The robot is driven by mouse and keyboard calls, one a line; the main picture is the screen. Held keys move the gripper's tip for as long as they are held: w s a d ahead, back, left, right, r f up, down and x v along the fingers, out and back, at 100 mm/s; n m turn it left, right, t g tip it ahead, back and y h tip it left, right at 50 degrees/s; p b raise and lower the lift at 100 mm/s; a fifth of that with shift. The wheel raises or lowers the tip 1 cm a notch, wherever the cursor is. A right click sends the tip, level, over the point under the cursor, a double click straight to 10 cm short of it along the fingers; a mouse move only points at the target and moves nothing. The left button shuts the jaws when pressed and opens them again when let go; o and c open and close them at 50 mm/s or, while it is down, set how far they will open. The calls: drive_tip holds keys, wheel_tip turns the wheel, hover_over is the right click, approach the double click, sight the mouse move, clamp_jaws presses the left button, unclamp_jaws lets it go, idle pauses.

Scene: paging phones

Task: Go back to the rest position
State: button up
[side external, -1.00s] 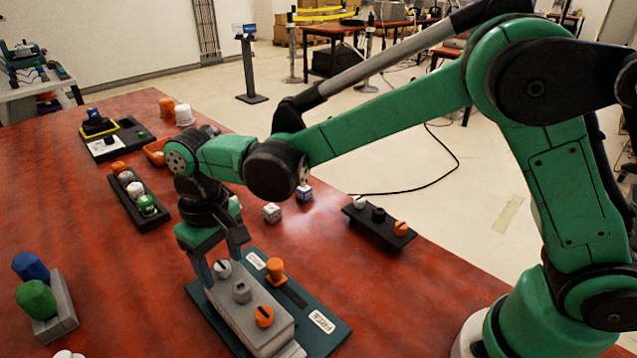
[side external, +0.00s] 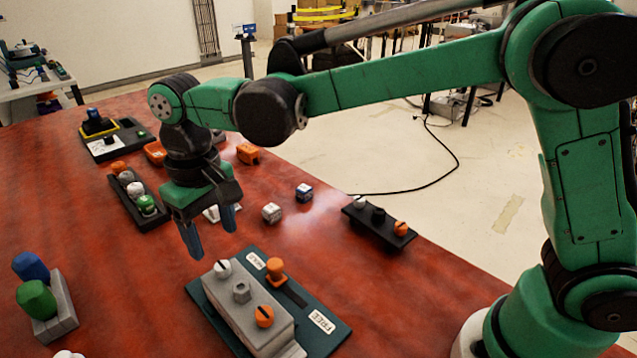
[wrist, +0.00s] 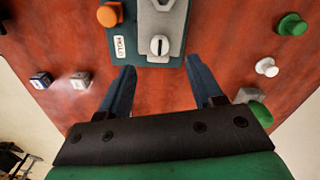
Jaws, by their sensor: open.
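My gripper (side external: 213,240) is raised above the table, open and empty, its fingers pointing down. It also shows in the wrist view (wrist: 160,85), with the two blue fingers well apart. In the side view it hangs behind and a little left of a grey block (side external: 250,312) with knobs on a dark green plate (side external: 330,345). It is apart from the block. In the wrist view the grey block's end with a white slotted knob (wrist: 159,45) lies beyond the fingertips. An orange knob (side external: 275,268) stands at the plate's slot, near the HOLD label.
A black rack (side external: 378,227) with several knobs is at right. Two dice (side external: 272,212) (side external: 304,193) lie between. Another black rack (side external: 135,200) is at left behind the gripper. A grey block with blue and green knobs (side external: 55,318) is at front left. Table space between is clear.

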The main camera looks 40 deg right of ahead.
drive_tip(key=s+d+m+t, duration=0.1)
drive_tip(key=s+d+t, duration=0.2)
drive_tip(key=d, duration=0.6)
drive_tip(key=s+d+r+m+t, duration=0.1)
drive_tip(key=s+d+t, duration=0.3)
drive_tip(key=d, duration=0.5)
drive_tip(key=shift+s+r+m, duration=0.3)
drive_tip(key=shift+s, duration=0.7)
